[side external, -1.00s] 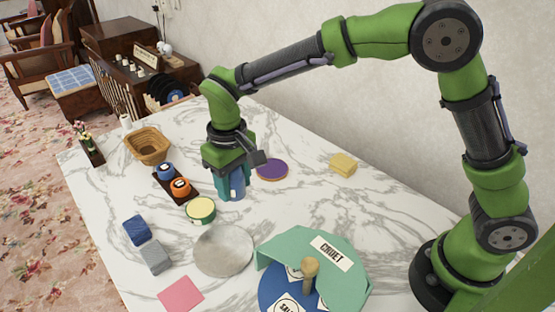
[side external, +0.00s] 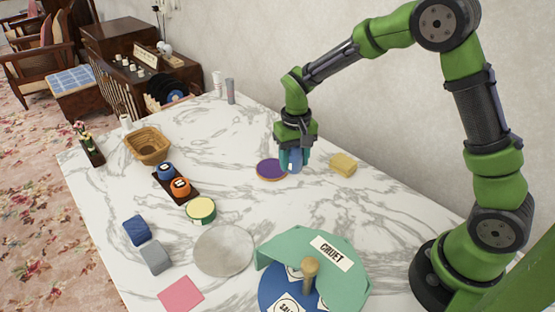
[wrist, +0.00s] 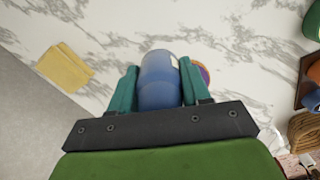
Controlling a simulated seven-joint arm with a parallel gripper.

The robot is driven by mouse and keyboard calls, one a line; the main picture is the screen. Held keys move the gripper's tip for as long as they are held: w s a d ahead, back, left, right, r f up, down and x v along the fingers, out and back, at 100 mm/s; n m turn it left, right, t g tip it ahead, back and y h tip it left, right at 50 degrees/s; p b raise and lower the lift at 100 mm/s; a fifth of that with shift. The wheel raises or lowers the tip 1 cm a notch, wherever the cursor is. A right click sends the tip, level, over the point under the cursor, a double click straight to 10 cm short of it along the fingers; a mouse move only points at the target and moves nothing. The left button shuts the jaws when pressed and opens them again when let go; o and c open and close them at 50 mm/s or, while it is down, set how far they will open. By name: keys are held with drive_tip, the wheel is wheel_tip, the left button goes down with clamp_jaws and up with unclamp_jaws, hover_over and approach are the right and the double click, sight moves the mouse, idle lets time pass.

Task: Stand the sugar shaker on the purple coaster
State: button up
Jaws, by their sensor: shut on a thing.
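My gripper (side external: 294,163) is shut on a blue cylindrical shaker, which I take to be the sugar shaker (side external: 295,164). In the wrist view the shaker (wrist: 160,82) sits between the two teal fingers (wrist: 158,88). The purple coaster (side external: 268,170) is a round disc with an orange-brown rim, lying flat on the table just left of the shaker in the side view. In the wrist view only a part of the coaster (wrist: 203,74) shows beside the right finger. The shaker looks upright beside the coaster; whether its base clears the table I cannot tell.
A folded yellow cloth (side external: 343,164) lies right of my gripper. A dark tray (side external: 176,184) with blue and orange pots, a yellow-topped tin (side external: 201,210) and a wicker basket (side external: 148,146) stand left. A CRUET stand (side external: 345,285) is in front. Two tall containers (side external: 230,91) stand behind.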

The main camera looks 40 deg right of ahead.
hover_over(272, 168)
drive_tip(key=shift+w+f, duration=0.1)
drive_tip(key=shift+f, duration=2)
drive_tip(key=shift+f, duration=0.15)
drive_tip(key=o, duration=1.2)
drive_tip(key=shift+c, duration=0.2)
